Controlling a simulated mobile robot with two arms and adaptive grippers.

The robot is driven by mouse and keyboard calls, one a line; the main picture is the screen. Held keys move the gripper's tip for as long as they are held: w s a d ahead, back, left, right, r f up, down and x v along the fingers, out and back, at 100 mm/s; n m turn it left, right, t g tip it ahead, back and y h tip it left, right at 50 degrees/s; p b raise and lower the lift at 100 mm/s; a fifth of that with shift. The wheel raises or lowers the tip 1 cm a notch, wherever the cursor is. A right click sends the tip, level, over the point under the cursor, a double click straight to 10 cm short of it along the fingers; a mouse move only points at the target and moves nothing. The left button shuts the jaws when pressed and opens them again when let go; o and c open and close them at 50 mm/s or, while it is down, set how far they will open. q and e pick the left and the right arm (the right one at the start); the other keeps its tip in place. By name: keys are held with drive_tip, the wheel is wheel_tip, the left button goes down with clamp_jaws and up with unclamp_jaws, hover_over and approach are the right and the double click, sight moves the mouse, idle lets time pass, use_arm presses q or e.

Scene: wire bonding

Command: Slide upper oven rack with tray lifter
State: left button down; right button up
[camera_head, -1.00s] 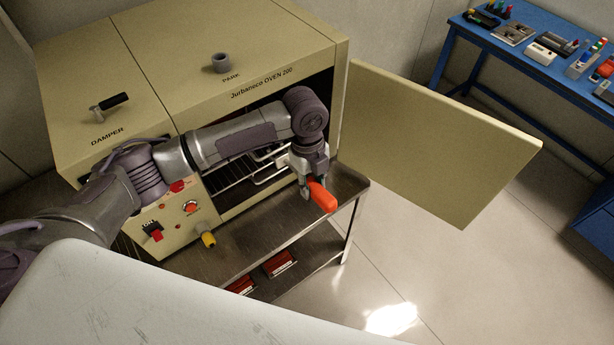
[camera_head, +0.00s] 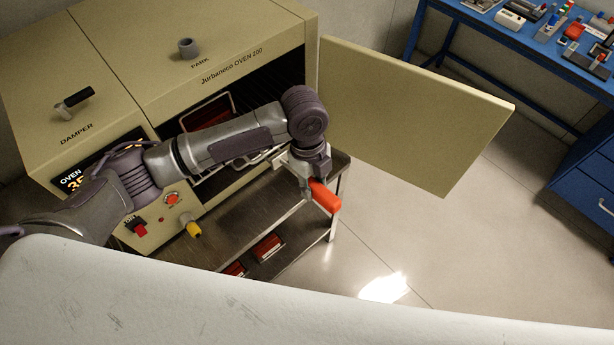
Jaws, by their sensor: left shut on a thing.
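The beige oven (camera_head: 215,45) stands open, its door (camera_head: 415,115) swung out to the right. My left gripper (camera_head: 308,187) is shut on the tray lifter, whose orange handle (camera_head: 325,196) sticks out toward the lower right, in front of the oven opening. My forearm crosses the opening and hides much of the inside. A pale wire frame around a dark red surface (camera_head: 207,113) shows above my forearm, and rack wires (camera_head: 258,160) show below it. Which rack these belong to, and whether the lifter touches one, I cannot tell. My right gripper is out of view.
A metal shelf stand (camera_head: 250,220) lies below the opening, with red items (camera_head: 267,246) on its lower level. Knobs and a yellow-tipped part (camera_head: 193,229) stick out of the oven front. A blue bench (camera_head: 440,45) with tools stands at the upper right. Floor before the door is clear.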

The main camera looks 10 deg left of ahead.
use_arm(q)
drive_tip(key=s+d, duration=0.9)
drive_tip(key=d, duration=0.3)
drive_tip(key=shift+s+d, duration=0.15)
drive_tip(key=shift+s, duration=0.15)
idle(0.9)
drive_tip(key=shift+f, duration=0.15)
drive_tip(key=s+d+f, duration=0.2)
drive_tip(key=s+d, duration=0.1)
drive_tip(key=d, duration=0.1)
drive_tip(key=shift+s+d, duration=0.3)
idle(1.2)
idle(0.5)
